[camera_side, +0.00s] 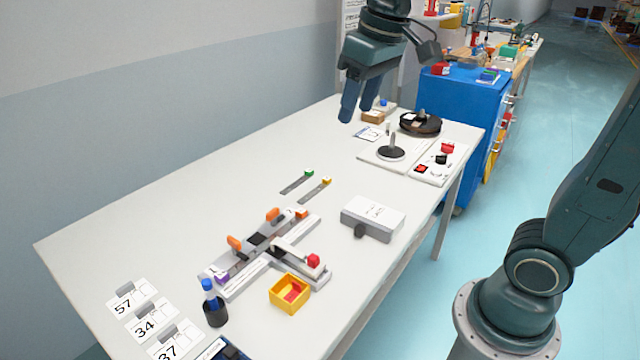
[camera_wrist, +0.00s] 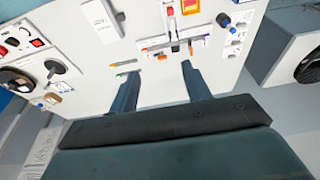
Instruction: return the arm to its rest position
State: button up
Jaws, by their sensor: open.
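My gripper (camera_side: 358,108) is raised above the far part of the white table (camera_side: 240,170), on its wall side. Its two fingers point down and stand apart, with nothing visible between them. In the wrist view my gripper (camera_wrist: 160,88) shows its two fingers spread over bare table. The fingertips look clear of the table surface in the side view.
A spindle plate (camera_side: 391,153), a dark reel (camera_side: 420,123) and a button panel (camera_side: 438,162) lie at the far end. A white box (camera_side: 372,218), a fixture with orange handles (camera_side: 260,240) and a yellow tray (camera_side: 290,306) sit nearer. The table's middle left is clear.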

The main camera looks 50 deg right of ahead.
jog(key=s+f+t, duration=0.1)
jog(key=s+f, duration=0.2)
jog(key=s, duration=0.4)
jog(key=s+f+t, duration=0.1)
jog(key=s+f, duration=0.3)
jog(key=s, duration=0.2)
jog(key=shift+s+a+t, duration=0.3)
jog(key=shift+s+a, duration=0.05)
